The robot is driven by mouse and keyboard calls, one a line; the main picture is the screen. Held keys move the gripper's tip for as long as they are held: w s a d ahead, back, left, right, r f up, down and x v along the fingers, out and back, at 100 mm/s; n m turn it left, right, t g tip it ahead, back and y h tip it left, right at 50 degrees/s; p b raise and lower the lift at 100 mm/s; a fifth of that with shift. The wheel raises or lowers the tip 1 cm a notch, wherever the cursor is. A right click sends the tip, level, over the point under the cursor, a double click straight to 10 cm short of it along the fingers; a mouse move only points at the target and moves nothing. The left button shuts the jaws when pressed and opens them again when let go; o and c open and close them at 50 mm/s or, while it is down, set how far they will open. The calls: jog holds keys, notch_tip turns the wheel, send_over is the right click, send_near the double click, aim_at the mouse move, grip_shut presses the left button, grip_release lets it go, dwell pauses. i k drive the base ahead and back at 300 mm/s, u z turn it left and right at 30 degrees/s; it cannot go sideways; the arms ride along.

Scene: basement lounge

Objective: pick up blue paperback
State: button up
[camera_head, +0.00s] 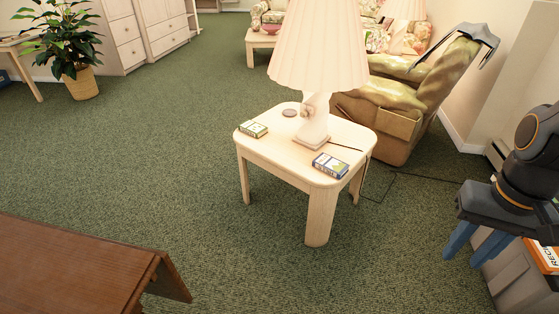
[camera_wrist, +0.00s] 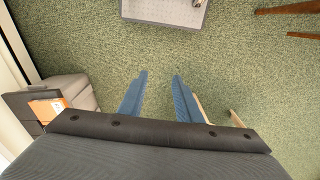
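A small blue-sided paperback or box with a pale, patterned top (camera_head: 330,166) lies flat near the front right corner of the pale wooden side table (camera_head: 275,157). I cannot tell for sure that it is a paperback. My gripper (camera_head: 462,253) is at the right edge of the head view, well to the right of the table and apart from it. Its two blue fingers point down and are spread with nothing between them. In the wrist view the open gripper (camera_wrist: 159,74) is over bare green carpet, and the blue item is not recognisable there.
A pleated lamp (camera_head: 318,50), a green-and-yellow box (camera_head: 253,129) and a round coaster (camera_head: 289,113) share the table. A recliner (camera_head: 400,100) stands behind it. A brown wooden top (camera_head: 70,265) fills the lower left. Carpet around the table's front is clear.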

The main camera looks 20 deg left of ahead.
aim_at(334, 168)
jog(key=u, duration=0.85)
jog(key=i, duration=0.85)
jog(key=u, duration=0.65)
jog(key=i, duration=0.45)
